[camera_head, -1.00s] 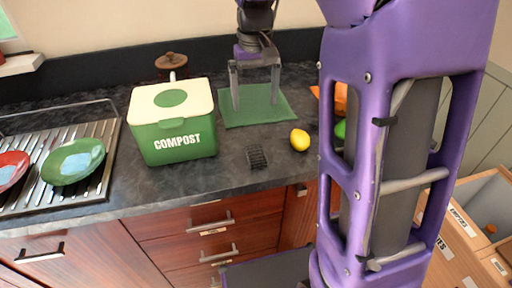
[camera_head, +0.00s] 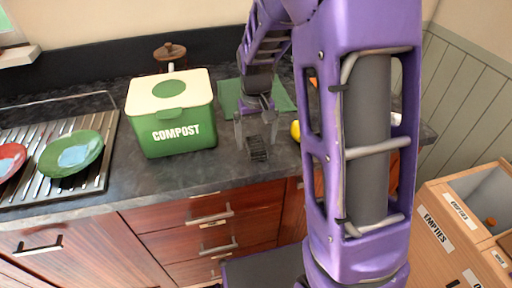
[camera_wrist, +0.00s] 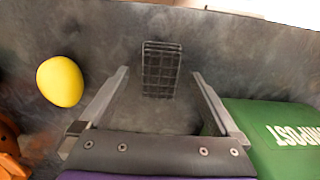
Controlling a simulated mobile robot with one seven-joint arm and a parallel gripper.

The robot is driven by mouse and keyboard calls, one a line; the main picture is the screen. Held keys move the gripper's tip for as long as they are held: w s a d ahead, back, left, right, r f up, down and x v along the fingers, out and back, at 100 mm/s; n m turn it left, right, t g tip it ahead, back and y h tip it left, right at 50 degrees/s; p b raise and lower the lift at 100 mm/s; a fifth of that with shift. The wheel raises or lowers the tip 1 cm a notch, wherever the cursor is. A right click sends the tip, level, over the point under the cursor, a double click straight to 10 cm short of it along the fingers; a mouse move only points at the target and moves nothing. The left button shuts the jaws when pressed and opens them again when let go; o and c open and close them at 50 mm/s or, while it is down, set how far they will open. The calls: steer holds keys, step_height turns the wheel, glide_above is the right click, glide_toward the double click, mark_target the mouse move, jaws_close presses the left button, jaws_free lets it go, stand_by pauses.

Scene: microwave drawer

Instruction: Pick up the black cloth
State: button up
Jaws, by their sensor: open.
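The black cloth (camera_head: 258,151) is a small dark rectangle with a grid pattern, lying flat on the dark counter near its front edge. It also shows in the wrist view (camera_wrist: 162,66), upper middle, between the lines of the two fingers. My gripper (camera_head: 257,138) is open and empty. It points down over the cloth, with one finger to each side of it in the head view. In the wrist view my gripper (camera_wrist: 160,74) straddles the near part of the cloth. I cannot tell how high the fingertips are above the counter.
A green compost bin (camera_head: 180,138) with a white lid stands close left of my gripper. A yellow lemon (camera_head: 295,131) is close on the right. A green mat (camera_head: 229,95) lies behind. Plates (camera_head: 71,160) sit on a metal drying rack (camera_head: 88,187) at the left.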

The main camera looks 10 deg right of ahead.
mark_target(256, 143)
steer(key=shift+f, duration=0.9)
steer(key=c, duration=1.4)
step_height(256, 143, up, 10)
steer(key=shift+r+p, duration=0.1)
steer(key=shift+p, duration=0.3)
steer(key=shift+c, duration=0.2)
